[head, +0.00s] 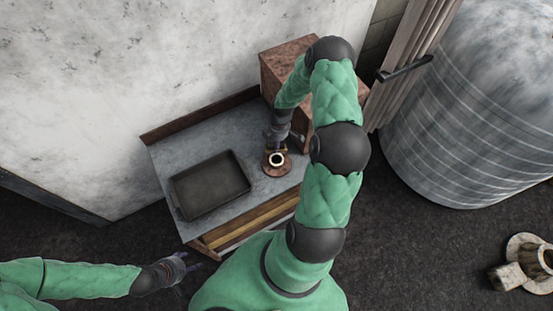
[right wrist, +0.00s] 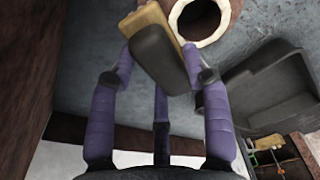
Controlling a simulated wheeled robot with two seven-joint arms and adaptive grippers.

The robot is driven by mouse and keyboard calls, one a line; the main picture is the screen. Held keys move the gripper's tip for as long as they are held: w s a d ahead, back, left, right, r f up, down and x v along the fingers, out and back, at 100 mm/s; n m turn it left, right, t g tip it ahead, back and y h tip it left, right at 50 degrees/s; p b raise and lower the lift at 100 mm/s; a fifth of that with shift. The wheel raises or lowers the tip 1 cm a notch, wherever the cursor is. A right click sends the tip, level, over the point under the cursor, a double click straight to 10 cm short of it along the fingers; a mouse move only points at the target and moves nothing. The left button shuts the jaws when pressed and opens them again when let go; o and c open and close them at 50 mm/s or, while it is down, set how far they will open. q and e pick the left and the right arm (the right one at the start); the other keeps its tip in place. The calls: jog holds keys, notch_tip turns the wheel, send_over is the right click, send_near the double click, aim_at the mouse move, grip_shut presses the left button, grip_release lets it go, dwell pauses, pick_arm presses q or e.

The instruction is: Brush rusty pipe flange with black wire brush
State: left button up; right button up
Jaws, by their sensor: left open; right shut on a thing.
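The rusty pipe flange (head: 276,170) stands on the grey bench top, with a brown round base and a pale ring around its opening. It also shows at the top of the right wrist view (right wrist: 204,40). My right gripper (head: 277,137) is shut on the black wire brush (right wrist: 163,58), a dark block with a tan part along its side. The brush is right beside the flange ring; I cannot tell whether they touch. In the head view the brush is mostly hidden by my gripper. My left gripper (head: 178,268) is open and empty, low in front of the bench.
A dark empty tray (head: 210,184) lies on the bench (head: 172,150), left of the flange. A rusty box (head: 284,62) stands at the bench's back right. A ribbed metal tank (head: 470,110) is at right. Pale pipe parts (head: 520,265) lie on the floor.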

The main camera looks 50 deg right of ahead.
jog(key=shift+s+a+b, duration=0.4)
jog(key=shift+s+a, duration=1.15)
jog(key=shift+s, duration=0.1)
jog(key=shift+s+a+b, duration=0.95)
jog(key=shift+s+a, duration=0.4)
jog(key=shift+s, duration=0.05)
jog(key=shift+w+d+r+p, duration=0.15)
jog(key=shift+w+d+p, duration=0.25)
jog(key=shift+p, duration=0.2)
jog(key=shift+w+d+p, duration=1.05)
jog(key=shift+w+d, duration=0.15)
jog(key=shift+w, duration=0.1)
